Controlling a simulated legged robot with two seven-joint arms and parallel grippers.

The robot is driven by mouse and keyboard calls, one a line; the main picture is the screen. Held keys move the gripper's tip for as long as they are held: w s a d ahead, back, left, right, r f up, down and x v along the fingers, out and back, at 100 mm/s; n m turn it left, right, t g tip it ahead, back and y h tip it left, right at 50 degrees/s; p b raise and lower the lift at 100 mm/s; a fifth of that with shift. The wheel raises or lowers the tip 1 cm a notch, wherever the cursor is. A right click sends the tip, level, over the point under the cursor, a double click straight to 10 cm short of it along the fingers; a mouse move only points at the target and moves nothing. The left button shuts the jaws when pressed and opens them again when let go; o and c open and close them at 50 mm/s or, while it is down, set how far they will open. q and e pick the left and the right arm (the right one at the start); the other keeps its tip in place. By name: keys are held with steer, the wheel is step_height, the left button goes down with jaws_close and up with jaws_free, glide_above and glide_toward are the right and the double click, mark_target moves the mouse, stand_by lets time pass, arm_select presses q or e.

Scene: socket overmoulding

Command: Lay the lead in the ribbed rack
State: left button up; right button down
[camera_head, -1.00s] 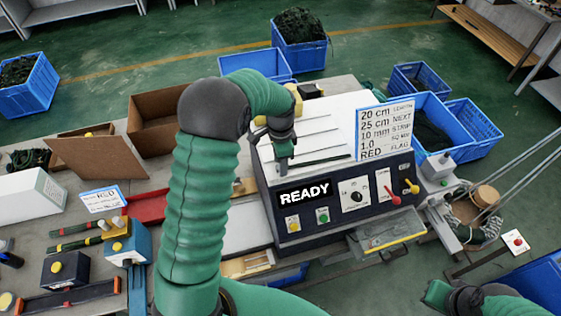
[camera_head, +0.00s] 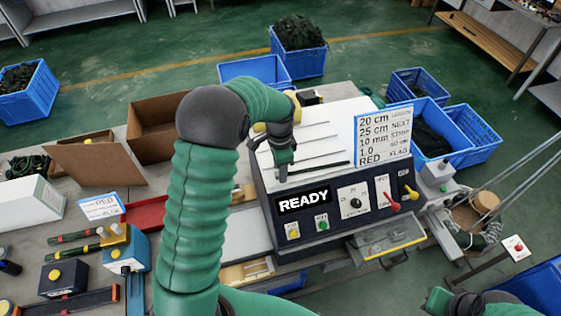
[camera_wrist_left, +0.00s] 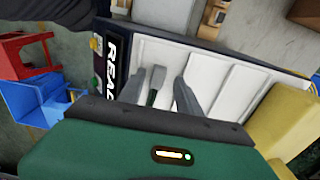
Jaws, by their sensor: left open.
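The ribbed rack (camera_head: 330,120) is the pale, sloping top of the dark machine, with thin ribs across it. A dark green strip that looks like the lead (camera_head: 325,166) lies along its front edge in the head view. In the left wrist view a short dark green piece (camera_wrist_left: 152,98) shows by one finger; the rest is hidden. My left gripper (camera_head: 284,172) points down over the left front of the rack. In the left wrist view its two fingers (camera_wrist_left: 170,88) are apart, close over the pale panels (camera_wrist_left: 215,75). My right arm shows only partly at the lower right; its gripper is not seen.
The machine's front has a READY display (camera_head: 303,200), knobs and a red lever (camera_head: 391,200). A lettered sign (camera_head: 383,135) stands at the rack's right. Cardboard boxes (camera_head: 150,130) and a blue-topped device (camera_head: 128,250) are left of my arm.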

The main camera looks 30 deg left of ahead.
arm_select(q)
step_height(320, 180, up, 17)
steer(key=b, duration=0.3)
steer(key=s+d+f+n+b, duration=0.1)
steer(key=s+d+f+b, duration=0.1)
steer(key=f, duration=0.3)
steer(key=s+d+f+n+t+b, duration=0.1)
steer(key=s+d+f+b, duration=0.1)
steer(key=f, duration=0.4)
steer(key=s+d+f+n+b, duration=0.2)
steer(key=d+f, duration=0.1)
steer(key=f, duration=0.2)
steer(key=shift+s+d+f, duration=0.15)
steer(key=shift+s+d, duration=0.1)
steer(key=shift+s, duration=0.05)
steer(key=s+d+f+n+t+b, duration=0.1)
steer(key=s+d+f+n, duration=0.3)
steer(key=s+f, duration=0.4)
steer(key=shift+s+f+t+b, duration=0.3)
steer(key=shift+s+f+b, duration=0.1)
steer(key=shift+s+b, duration=0.35)
arm_select(e)
steer(key=s+x, duration=0.2)
steer(key=x, duration=0.9)
steer(key=shift+s+f, duration=0.35)
steer(key=shift+f, duration=0.1)
